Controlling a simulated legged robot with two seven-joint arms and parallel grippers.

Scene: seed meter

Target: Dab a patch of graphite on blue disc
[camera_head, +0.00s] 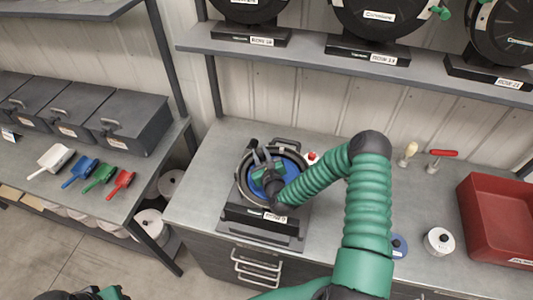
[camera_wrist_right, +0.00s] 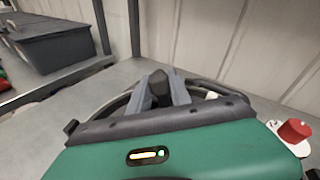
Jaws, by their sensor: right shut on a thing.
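The blue disc (camera_head: 258,179) sits in the round dark housing of the seed meter on the counter. My right gripper (camera_head: 262,160) is over the disc and hides part of it. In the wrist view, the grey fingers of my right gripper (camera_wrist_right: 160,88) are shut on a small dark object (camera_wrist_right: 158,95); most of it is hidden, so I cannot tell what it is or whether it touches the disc. No graphite patch can be made out on the disc. A green and dark part of my left arm shows at the bottom left edge; its jaws cannot be made out.
A red tray (camera_head: 497,215) stands at the right. A white round container (camera_head: 438,241) and a small blue-labelled one (camera_head: 399,246) are near the front. A red-handled tool (camera_head: 442,154) lies behind. Coloured scoops (camera_head: 80,172) lie on the left bench. Black meters line the shelf (camera_head: 300,50).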

